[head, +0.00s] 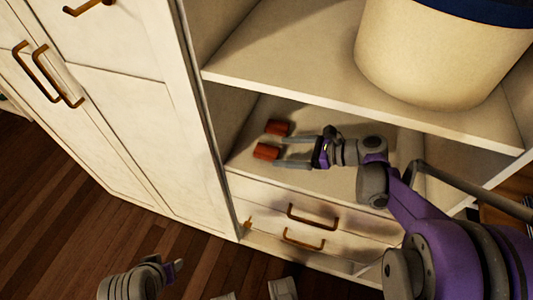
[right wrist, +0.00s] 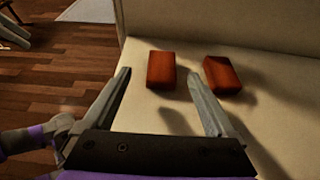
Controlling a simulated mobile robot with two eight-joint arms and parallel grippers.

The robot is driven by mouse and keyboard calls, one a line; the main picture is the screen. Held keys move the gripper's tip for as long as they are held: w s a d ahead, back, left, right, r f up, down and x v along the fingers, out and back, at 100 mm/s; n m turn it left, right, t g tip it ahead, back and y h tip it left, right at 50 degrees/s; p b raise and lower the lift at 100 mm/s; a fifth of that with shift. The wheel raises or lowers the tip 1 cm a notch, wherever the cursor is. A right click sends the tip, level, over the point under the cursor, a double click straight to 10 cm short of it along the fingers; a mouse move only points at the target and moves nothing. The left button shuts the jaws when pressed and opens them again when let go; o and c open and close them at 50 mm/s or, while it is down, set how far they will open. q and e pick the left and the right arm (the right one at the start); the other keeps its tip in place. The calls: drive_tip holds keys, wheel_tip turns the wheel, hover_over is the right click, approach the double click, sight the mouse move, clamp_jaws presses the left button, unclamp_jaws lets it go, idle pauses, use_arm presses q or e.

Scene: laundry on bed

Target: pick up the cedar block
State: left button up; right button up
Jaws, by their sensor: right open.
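Two small reddish-brown blocks lie on the lower shelf of the cabinet; they look alike, and either could be the cedar block. The nearer block (head: 266,151) lies just beyond and between the fingertips of my right gripper (head: 277,152). It also shows in the right wrist view (right wrist: 161,70), between the open fingers (right wrist: 159,75). The other block (head: 277,128) lies farther back, outside the fingers, and appears on the right in the wrist view (right wrist: 222,74). My right gripper is open and empty. My left gripper (head: 175,267) shows only partly at the bottom; its fingers are not clear.
The upper shelf (head: 300,75) overhangs the blocks and carries a large cream basket (head: 425,55) with a blue rim. Drawers (head: 310,215) with brass handles lie below the lower shelf. Closed cabinet doors (head: 110,110) stand at left, above a clear wooden floor (head: 50,220).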

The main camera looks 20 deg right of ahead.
sight(263, 149)
drive_tip(key=shift+x, duration=0.85)
drive_tip(key=b+x, duration=0.1)
drive_tip(key=x, duration=0.4)
drive_tip(key=shift+w+a, duration=0.1)
drive_tip(key=shift+w, duration=0.2)
drive_tip(key=c, duration=1.4)
drive_tip(key=shift+r, duration=0.1)
wheel_tip(263, 149, up, 10)
drive_tip(key=p, duration=0.2)
drive_tip(key=shift+p, duration=0.3)
